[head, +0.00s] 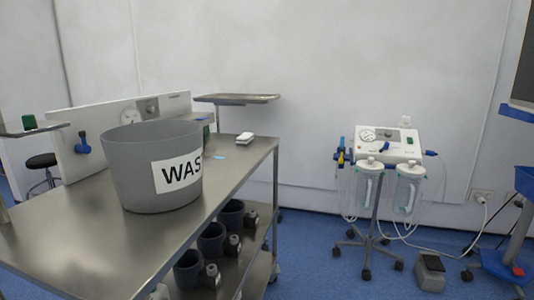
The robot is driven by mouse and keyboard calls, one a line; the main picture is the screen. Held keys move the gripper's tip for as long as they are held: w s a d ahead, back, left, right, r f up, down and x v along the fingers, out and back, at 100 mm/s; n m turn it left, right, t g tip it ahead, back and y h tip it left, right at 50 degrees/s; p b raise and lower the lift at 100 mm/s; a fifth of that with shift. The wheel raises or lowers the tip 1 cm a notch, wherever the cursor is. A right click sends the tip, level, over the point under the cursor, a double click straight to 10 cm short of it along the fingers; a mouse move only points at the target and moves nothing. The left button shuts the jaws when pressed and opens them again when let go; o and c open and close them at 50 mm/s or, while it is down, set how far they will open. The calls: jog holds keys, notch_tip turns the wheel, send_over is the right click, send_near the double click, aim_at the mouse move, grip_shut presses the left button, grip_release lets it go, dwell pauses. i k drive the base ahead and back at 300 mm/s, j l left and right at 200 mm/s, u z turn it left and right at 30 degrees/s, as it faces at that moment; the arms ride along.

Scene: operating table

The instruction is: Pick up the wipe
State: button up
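A small white block-like item (245,141), which may be the wipe, lies near the far right corner of the steel table (90,235). A small flat light-blue piece (218,157) lies nearer, just right of the grey waste bin. I cannot tell for certain which of the two is the wipe. My gripper is not in view.
The large grey waste bin (150,192) stands on the table in front of these items. Grey cups (211,238) sit on the shelf below. A raised tray (237,98) is behind the table. A suction unit (387,143) on a wheeled stand is at right, with open blue floor between.

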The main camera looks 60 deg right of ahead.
aim_at(245, 139)
jog(key=i+z, duration=0.1)
jog(key=z, duration=0.35)
jog(key=i+j+z, duration=0.1)
jog(key=z, duration=0.4)
jog(key=i+j+z, duration=0.15)
jog(key=z, duration=0.3)
jog(key=j, duration=0.15)
jog(key=i, duration=0.05)
